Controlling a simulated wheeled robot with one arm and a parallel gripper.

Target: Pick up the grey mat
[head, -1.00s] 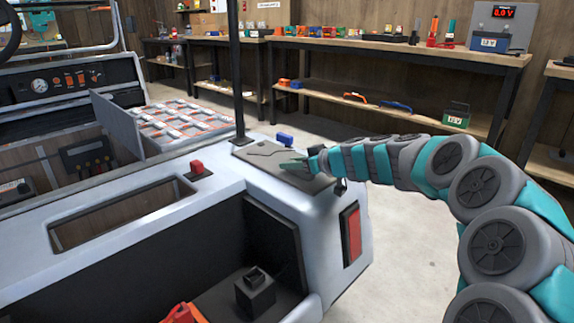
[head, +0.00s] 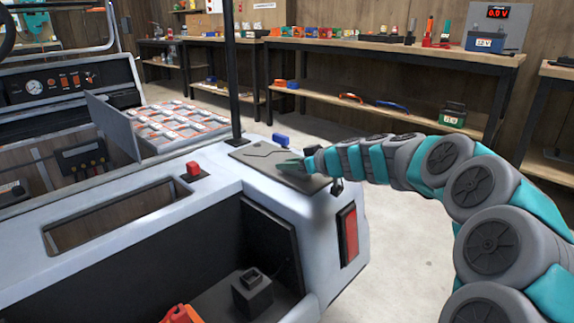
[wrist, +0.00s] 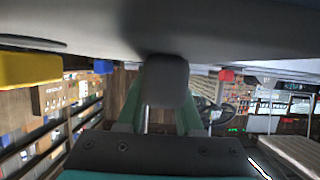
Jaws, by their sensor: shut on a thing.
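The grey mat (head: 262,154) is a thin dark-grey sheet with a dark line on it. It lies on the rear corner of the pale cart body in the head view. My gripper (head: 291,165) reaches in from the right, low over the mat's right part, with its green fingers at it. In the wrist view my gripper (wrist: 163,105) has its two green fingers on either side of a dark-grey rounded piece, just under a broad grey surface. The jaws are shut on this piece, apparently part of the mat. The fingers hide the exact contact.
A black post (head: 233,85) stands at the mat's far left corner. A red button (head: 193,170) is to its left and a small blue block (head: 281,139) just behind it. A panel of white and orange cells (head: 180,125) lies beyond. A workbench (head: 400,52) lines the wall.

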